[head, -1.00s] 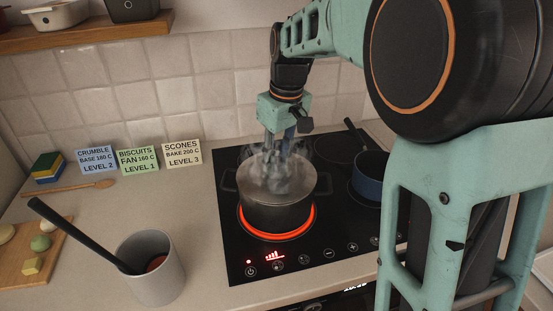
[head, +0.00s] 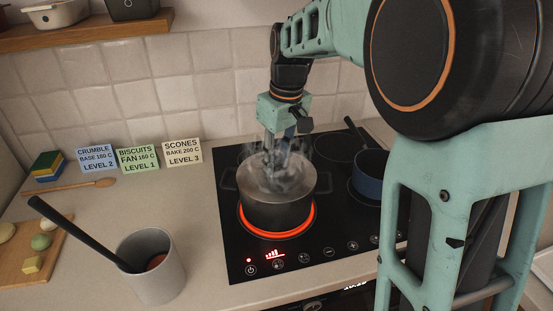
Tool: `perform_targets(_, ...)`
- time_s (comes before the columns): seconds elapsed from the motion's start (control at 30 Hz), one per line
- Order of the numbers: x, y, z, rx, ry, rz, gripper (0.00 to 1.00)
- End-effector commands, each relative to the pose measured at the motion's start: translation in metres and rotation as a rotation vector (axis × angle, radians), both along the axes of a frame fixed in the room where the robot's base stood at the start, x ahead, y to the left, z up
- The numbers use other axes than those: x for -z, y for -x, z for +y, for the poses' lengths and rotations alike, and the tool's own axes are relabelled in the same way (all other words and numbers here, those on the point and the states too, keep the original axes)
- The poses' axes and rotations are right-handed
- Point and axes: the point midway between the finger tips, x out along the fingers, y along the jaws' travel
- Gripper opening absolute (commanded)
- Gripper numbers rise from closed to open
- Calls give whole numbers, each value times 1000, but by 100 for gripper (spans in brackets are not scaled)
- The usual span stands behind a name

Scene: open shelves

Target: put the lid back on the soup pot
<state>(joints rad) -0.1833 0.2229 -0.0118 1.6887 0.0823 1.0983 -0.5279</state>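The soup pot (head: 277,210), dark with side handles, stands on a glowing red ring of the hob. A pale grey round surface, which looks like the lid (head: 299,182), covers its top at rim level; steam blurs it, and I cannot tell whether it sits fully on the rim. My gripper (head: 275,170) points straight down over the middle of the pot, its fingertips in the steam at about the lid's centre. The steam hides the fingertips and any knob, so I cannot tell whether they grip anything.
A blue pan (head: 370,176) with a black handle stands on the hob's right side. At left are a grey cup (head: 153,277) with a black-handled utensil, a wooden board (head: 40,259), a wooden spoon (head: 90,188), sponges (head: 48,166) and several recipe cards. A shelf (head: 95,33) hangs above.

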Motion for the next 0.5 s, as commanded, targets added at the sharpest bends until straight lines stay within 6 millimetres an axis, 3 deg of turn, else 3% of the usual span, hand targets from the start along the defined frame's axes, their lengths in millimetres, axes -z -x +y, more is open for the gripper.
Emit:
perform_targets(0.47, 0, 0, 0, 0, -1, -1, 0)
perform_targets(0.5, 0, 0, 0, 0, -1, -1, 27)
